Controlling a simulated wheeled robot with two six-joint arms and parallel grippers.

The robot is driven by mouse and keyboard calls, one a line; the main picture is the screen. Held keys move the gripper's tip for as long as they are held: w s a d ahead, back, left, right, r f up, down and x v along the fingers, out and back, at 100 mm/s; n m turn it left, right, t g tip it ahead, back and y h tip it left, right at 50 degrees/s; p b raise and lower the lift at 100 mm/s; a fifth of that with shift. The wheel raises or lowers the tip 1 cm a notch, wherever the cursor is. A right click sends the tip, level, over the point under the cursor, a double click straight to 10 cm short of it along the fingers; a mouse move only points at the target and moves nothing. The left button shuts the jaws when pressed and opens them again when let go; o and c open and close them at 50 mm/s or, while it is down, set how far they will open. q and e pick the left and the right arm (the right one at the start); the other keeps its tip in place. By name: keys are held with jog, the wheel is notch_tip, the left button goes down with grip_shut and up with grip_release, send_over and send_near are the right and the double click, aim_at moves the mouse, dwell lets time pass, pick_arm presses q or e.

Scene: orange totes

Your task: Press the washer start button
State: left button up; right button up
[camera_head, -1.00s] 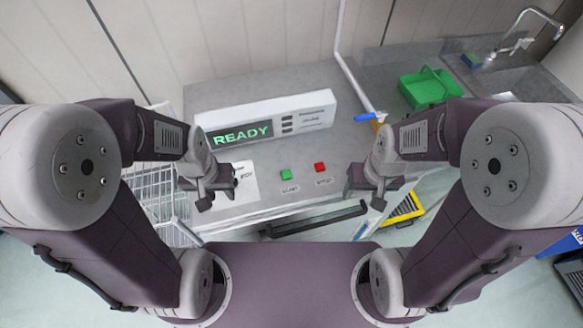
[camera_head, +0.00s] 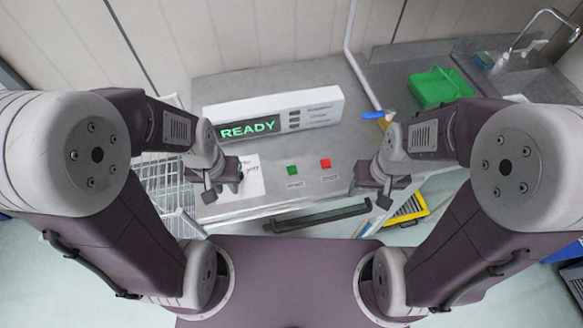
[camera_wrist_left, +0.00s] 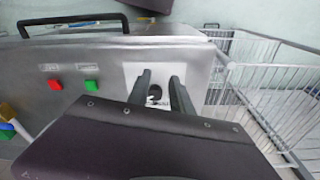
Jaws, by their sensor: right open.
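The washer (camera_head: 245,205) is a grey metal unit with a white display panel reading READY (camera_head: 249,128). The left wrist view shows the green button (camera_wrist_left: 91,86) and the red button (camera_wrist_left: 55,84) too. My left gripper (camera_head: 220,190) is over the washer's left part, left of the green button and apart from it. Its fingers (camera_wrist_left: 161,82) are spread and empty above a white label sheet. My right gripper (camera_head: 375,192) is open and empty, right of the red button.
A dark handle bar (camera_head: 320,215) runs along the washer's front edge. A wire basket (camera_head: 160,185) stands at the left. A blue-handled valve on a pipe (camera_head: 373,115), a green tote (camera_head: 436,87) and a sink (camera_head: 510,85) are at the right. A yellow crate (camera_head: 408,210) is on the floor.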

pick_arm(q)
grip_shut()
dwell(1.5)
